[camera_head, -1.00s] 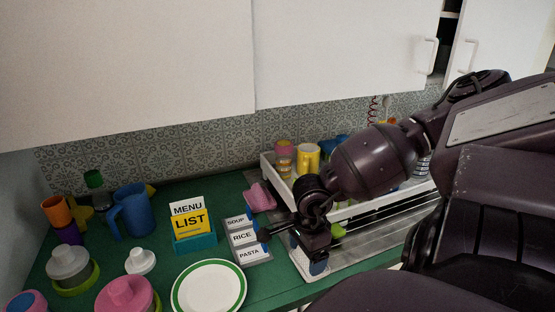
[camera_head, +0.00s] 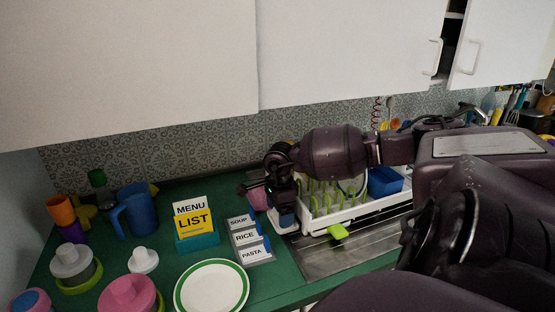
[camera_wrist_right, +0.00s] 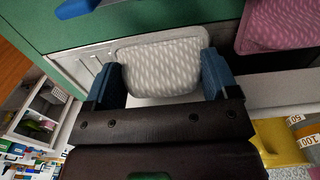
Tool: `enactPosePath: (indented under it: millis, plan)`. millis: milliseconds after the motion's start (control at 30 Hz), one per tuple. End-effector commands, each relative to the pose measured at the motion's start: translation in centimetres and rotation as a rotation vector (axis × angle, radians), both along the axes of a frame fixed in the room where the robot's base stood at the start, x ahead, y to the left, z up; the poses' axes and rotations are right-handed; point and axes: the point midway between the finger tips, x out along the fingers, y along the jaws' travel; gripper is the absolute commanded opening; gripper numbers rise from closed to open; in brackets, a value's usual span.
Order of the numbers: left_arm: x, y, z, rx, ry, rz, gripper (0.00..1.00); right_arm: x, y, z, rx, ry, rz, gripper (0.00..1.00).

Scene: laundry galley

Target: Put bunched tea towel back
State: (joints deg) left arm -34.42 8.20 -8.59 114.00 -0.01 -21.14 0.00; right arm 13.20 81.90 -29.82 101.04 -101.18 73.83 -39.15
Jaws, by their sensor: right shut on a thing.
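The bunched tea towel (camera_wrist_right: 160,67) is pale grey with a white pattern. It fills the space between the blue fingers of my right gripper in the right wrist view. In the head view my right gripper (camera_head: 282,208) is shut on it, and the towel (camera_head: 285,222) shows as a pale patch below the fingers, at the left end of the dish rack. I cannot tell whether it touches the surface below. A pink patterned cloth (camera_wrist_right: 279,25) lies close by and is partly hidden behind the gripper in the head view (camera_head: 258,199). My left gripper is not in view.
The white dish rack (camera_head: 350,212) with green prongs and a blue tub (camera_head: 385,181) stands right of the gripper. A label holder (camera_head: 247,240), menu box (camera_head: 197,242) and plate (camera_head: 211,287) are to the left. The metal drainboard (camera_head: 335,255) is mostly clear.

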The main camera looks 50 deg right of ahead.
Motion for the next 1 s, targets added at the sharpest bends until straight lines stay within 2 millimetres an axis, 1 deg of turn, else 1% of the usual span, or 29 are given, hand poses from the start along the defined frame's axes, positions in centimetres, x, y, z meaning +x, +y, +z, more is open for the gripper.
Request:
enactPosePath:
  millis: [33,100,200,333,500,600,833,967,1000]
  plan:
    - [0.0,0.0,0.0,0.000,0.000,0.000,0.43,0.6,-0.3,0.0,0.001,-0.001,-0.002,0.61]
    - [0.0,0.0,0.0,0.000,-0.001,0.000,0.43,1.2,-0.7,0.0,0.000,-0.001,-0.001,0.61]
    - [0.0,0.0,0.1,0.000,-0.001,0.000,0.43,1.5,-0.9,0.0,0.001,0.001,0.000,0.61]
    - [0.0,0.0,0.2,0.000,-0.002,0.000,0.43,1.5,-0.9,-0.7,0.002,0.003,0.000,0.61]
    - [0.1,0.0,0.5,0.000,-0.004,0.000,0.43,1.5,-0.9,-2.8,0.002,0.003,0.000,0.61]
    - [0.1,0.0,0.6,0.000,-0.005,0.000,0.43,1.5,-0.9,-3.5,0.001,0.001,-0.001,0.61]
    - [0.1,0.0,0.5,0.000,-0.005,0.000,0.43,1.5,-0.9,-3.6,0.000,0.001,0.000,0.61]
    - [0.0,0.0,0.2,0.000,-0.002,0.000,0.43,1.5,-0.9,-3.9,-0.001,0.002,0.000,0.61]
    - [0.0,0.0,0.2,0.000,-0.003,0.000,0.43,1.5,-0.9,-3.9,0.000,0.001,0.000,0.85]
